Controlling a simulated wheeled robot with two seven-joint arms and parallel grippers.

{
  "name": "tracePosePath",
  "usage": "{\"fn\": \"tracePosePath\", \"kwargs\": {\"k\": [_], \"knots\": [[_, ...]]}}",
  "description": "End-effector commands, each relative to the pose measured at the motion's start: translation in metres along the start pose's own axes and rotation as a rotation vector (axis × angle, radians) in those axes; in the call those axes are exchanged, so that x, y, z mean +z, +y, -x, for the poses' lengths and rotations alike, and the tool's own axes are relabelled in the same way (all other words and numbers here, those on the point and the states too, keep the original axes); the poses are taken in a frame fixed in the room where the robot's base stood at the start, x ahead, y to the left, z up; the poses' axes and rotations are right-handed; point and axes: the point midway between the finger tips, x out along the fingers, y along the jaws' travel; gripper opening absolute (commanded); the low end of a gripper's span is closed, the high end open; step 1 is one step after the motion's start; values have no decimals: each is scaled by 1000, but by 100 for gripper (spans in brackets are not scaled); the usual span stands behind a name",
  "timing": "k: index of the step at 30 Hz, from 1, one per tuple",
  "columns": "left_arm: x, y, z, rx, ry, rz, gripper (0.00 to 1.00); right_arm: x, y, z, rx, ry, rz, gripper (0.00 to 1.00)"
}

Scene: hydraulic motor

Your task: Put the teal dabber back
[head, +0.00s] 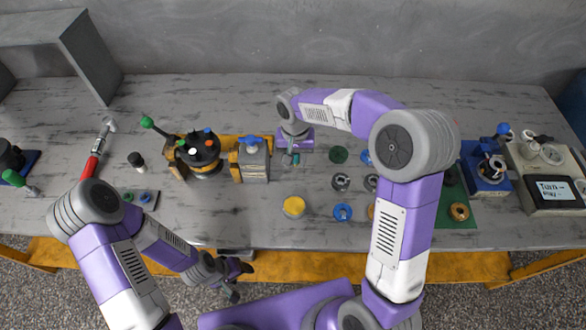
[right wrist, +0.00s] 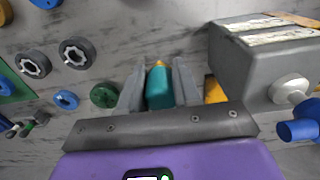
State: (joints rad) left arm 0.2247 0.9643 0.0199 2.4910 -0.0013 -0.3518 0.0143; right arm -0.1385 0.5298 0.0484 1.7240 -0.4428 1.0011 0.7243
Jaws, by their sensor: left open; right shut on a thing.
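The teal dabber (right wrist: 159,88) is between the two grey fingers of my right gripper (right wrist: 158,90) in the right wrist view, with a yellowish tip at its far end. In the head view my right gripper (head: 290,158) is shut on it low over the middle of the table, just right of a grey block with a blue knob (head: 252,158). Most of the dabber is hidden there by the gripper. I cannot tell whether it touches the table. My left gripper (head: 240,281) is open and empty in front of the table's near edge. The dabber's own place is not clear to me.
A green ring (right wrist: 104,95) and several grey and blue rings lie beside the right gripper. A yellow-lidded round pot (head: 293,206) stands nearer the front. A black turret fixture (head: 200,150) is left of the grey block. A device with a screen (head: 555,190) stands far right.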

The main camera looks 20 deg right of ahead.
Motion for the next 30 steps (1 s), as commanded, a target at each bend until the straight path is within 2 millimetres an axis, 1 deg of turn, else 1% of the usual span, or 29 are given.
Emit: {"fn": "tracePosePath", "kwargs": {"k": [1,3,8,15,17,23,27,28,30], "knots": [[0,-2,-5,0,0,0,62,1,0,-13,1,-4,0,2],[0,-3,-8,0,0,0,62,0,0,-24,0,-3,-1,2],[0,-4,-11,0,0,0,62,0,0,-38,0,-2,1,2],[-1,-8,-22,0,0,0,62,0,0,-76,0,-2,0,2],[-1,-8,-22,0,0,0,62,0,0,-79,0,-1,0,2],[-1,-8,-21,0,0,0,62,0,0,-78,-1,0,0,2],[-1,-9,-24,0,1,0,62,0,0,-82,0,0,0,2],[-1,-9,-23,0,0,0,62,0,0,-81,0,0,0,36],[-1,-8,-23,0,1,0,62,0,0,-80,0,0,0,47]]}}
